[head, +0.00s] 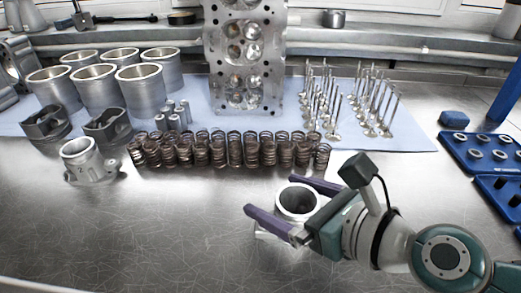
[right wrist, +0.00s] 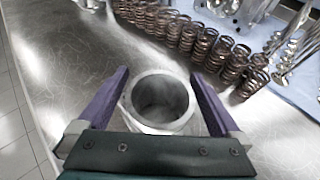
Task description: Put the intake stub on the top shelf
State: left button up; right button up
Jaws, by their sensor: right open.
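A short grey metal stub (head: 297,201) with a round open bore stands upright on the steel bench. My right gripper (head: 270,194) is open around it, one purple finger on each side, with visible gaps. In the right wrist view the stub (right wrist: 162,102) sits between the two fingers (right wrist: 161,76); its lower part and base are mostly hidden. A similar flanged stub (head: 85,161) stands at the left of the bench. A metal shelf (head: 420,46) runs along the back wall. My left gripper is not in view.
Valve springs (head: 230,150) stand in rows just behind the stub, with valves (head: 375,105), a cylinder head (head: 245,55) and cylinder liners (head: 145,92) on a blue cloth (head: 408,140). Blue trays (head: 480,150) lie at right. The front-left bench is clear. The shelf holds a small cup (head: 334,19).

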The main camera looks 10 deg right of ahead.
grip_shut()
dwell(0.8)
